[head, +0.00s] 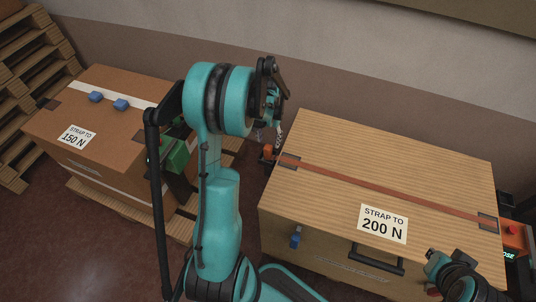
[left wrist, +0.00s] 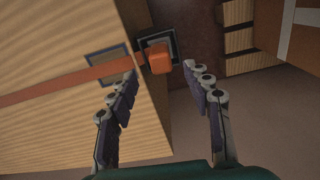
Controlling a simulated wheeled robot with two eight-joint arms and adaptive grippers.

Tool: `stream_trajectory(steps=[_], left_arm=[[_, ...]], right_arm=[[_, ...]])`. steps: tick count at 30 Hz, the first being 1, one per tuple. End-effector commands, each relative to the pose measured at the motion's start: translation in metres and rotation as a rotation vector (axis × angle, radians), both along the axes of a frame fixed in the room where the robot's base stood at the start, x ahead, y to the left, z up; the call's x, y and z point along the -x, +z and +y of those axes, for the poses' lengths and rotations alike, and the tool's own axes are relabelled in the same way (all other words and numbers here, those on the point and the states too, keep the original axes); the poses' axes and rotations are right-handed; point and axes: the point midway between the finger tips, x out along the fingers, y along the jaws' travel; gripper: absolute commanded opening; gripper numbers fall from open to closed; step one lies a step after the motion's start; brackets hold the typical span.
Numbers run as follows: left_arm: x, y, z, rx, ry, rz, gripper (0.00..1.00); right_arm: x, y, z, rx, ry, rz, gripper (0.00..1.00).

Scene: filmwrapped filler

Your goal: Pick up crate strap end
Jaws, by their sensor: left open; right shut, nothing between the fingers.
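The orange strap end (left wrist: 160,57) shows in the left wrist view as a small block at the wooden crate's edge, in front of a dark square frame. In the head view the strap end (head: 268,152) is at the crate's left side. An orange-brown strap (head: 380,188) runs from there across the top of the crate (head: 335,150). My left gripper (left wrist: 160,71) is open, its fingers on either side of the strap end in the picture; contact is not visible. In the head view my arm partly hides it. My right gripper (head: 436,265) is at the lower right, shut and empty, its fingertips unclear.
A cardboard box (head: 100,120) labelled 150 N, with blue blocks on top, stands on a pallet at left. Stacked pallets (head: 28,90) lean behind it. The crate has a 200 N label (head: 383,223) and a front handle (head: 377,262). A red device (head: 514,233) sits at right.

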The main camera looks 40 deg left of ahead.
Motion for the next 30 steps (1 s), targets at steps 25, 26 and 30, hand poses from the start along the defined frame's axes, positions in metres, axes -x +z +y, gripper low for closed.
stream_trajectory(steps=[25,26,30], left_arm=[[0.003,-0.058,0.0,0.0,0.0,-0.002,0.08],[0.003,-0.058,0.0,0.0,0.0,-0.002,0.0],[0.004,-0.058,0.0,0.0,0.0,-0.002,0.0]], right_arm=[[0.0,-0.028,0.0,0.0,0.0,0.0,0.0],[0.0,-0.028,0.0,0.0,0.0,0.0,0.0],[0.0,-0.028,0.0,0.0,0.0,0.0,0.0]])
